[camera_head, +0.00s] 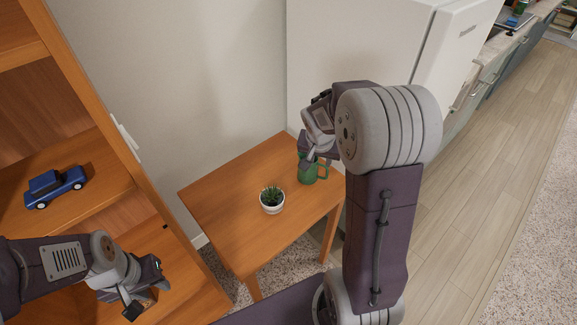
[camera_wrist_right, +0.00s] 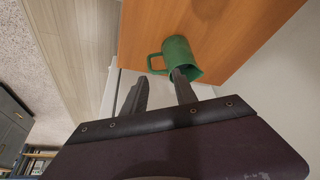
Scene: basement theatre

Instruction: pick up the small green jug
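The small green jug (camera_head: 318,173) stands on the small wooden table, near its far right corner. My right gripper (camera_head: 308,160) is over its left side in the head view, and the right arm hides part of the area. In the right wrist view the jug (camera_wrist_right: 178,52) shows with its handle towards the gap between the fingers. The right gripper (camera_wrist_right: 159,77) is open and empty. One finger overlaps the jug in the picture; I cannot tell whether it touches. My left gripper (camera_head: 148,298) is at the lower left by the shelf, empty, its fingers apart.
A potted succulent (camera_head: 271,200) in a white pot stands on the wooden table (camera_head: 225,205), left of the jug. A blue toy car (camera_head: 54,187) sits on the wooden shelf (camera_head: 100,185) at left. A white fridge (camera_head: 370,45) stands behind the table. The floor at right is clear.

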